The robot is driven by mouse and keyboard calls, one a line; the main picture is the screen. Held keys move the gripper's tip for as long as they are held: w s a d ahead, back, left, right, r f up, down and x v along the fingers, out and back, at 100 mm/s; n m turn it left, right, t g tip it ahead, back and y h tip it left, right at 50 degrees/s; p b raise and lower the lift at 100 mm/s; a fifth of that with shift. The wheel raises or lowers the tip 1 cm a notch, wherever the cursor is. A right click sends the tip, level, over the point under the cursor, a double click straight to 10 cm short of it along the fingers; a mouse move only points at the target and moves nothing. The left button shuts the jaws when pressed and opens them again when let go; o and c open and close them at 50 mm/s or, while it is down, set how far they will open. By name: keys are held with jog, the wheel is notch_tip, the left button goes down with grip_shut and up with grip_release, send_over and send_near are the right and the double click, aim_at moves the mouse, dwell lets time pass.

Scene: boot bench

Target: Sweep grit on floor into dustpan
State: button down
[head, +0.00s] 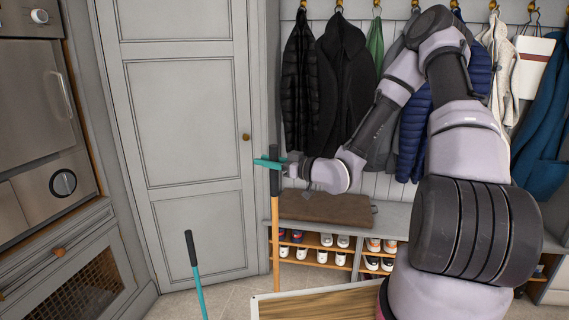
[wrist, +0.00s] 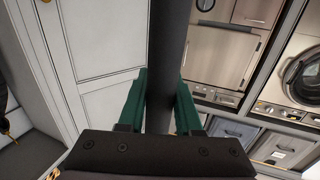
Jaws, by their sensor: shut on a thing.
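My gripper (head: 272,163) has teal fingers and is shut on the black grip of an upright long handle (head: 276,235). The lower part of this handle is wooden, and its bottom end is out of view. In the wrist view the black grip (wrist: 168,50) stands between the two teal fingers (wrist: 161,85). A second handle (head: 197,275), teal with a black grip, rises at the bottom of the head view, left of the held one and apart from it. Its lower end is cut off, so I cannot tell what it belongs to. No grit or dustpan pan shows in either view.
A bench (head: 389,218) with shoes on racks below and a brown cushion (head: 325,208) stands behind the held handle. Coats hang above it. A grey door (head: 185,130) and ovens are left. A wooden-topped surface (head: 320,304) is at the bottom. Little floor (head: 235,292) shows.

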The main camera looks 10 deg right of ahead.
jog(key=shift+w+a+n+g+y, duration=0.4)
jog(key=shift+w+a, duration=1.2)
jog(key=shift+a, duration=2.8)
jog(key=shift+w+a+n+g+y, duration=0.4)
jog(key=shift+w+a, duration=1.15)
jog(key=shift+a, duration=2.8)
jog(key=shift+s+d+r, duration=0.2)
jog(key=shift+d+r, duration=0.4)
jog(key=shift+r, duration=0.15)
jog(key=shift+s+d+r, duration=0.25)
jog(key=shift+d+r, duration=0.4)
jog(key=shift+r, duration=0.1)
jog(key=shift+s+d+r, duration=0.2)
jog(key=shift+d+r, duration=0.4)
jog(key=shift+r, duration=0.15)
jog(key=shift+w+d, duration=0.1)
jog(key=w+d+m+t+h, duration=0.2)
jog(key=w+d+m+h, duration=0.2)
jog(key=d, duration=0.8)
jog(key=w+d+r+m+t+h, duration=0.1)
jog(key=w+d+m+t+h, duration=0.2)
jog(key=d+h, duration=0.3)
jog(key=w+d+m+t+h, duration=0.3)
jog(key=w+d+m+h, duration=0.2)
jog(key=d, duration=1.2)
jog(key=shift+d+r+h, duration=0.3)
jog(key=shift+d, duration=0.05)
jog(key=shift+w, duration=0.1)
